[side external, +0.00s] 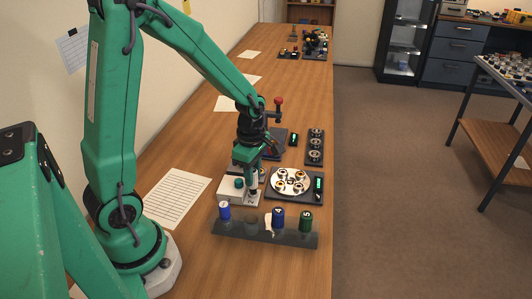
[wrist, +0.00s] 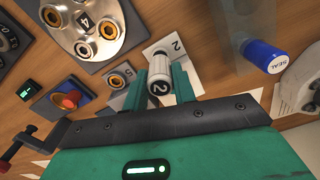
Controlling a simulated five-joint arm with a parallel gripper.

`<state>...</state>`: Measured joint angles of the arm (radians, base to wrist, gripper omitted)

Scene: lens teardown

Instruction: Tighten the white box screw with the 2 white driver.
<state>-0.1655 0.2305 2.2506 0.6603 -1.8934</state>
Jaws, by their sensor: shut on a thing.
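My gripper (side external: 250,172) points down over the white box (side external: 228,191) and is shut on the 2 white driver. In the wrist view, its two green fingers (wrist: 160,88) stand either side of the driver (wrist: 158,66), whose white end bears a dark 2. In the side view, the driver stands about upright at the box's right part. A white surface marked 2 (wrist: 178,46) lies behind the driver in the wrist view. The driver's tip and the box screw are hidden, so I cannot tell whether they touch.
A rack (side external: 240,231) in front holds a blue-topped driver (side external: 224,210), a blue one (side external: 278,217) and a green one (side external: 305,219). A round silver plate (side external: 290,181) with brass-ringed parts lies to the right. A paper sheet (side external: 172,198) lies left.

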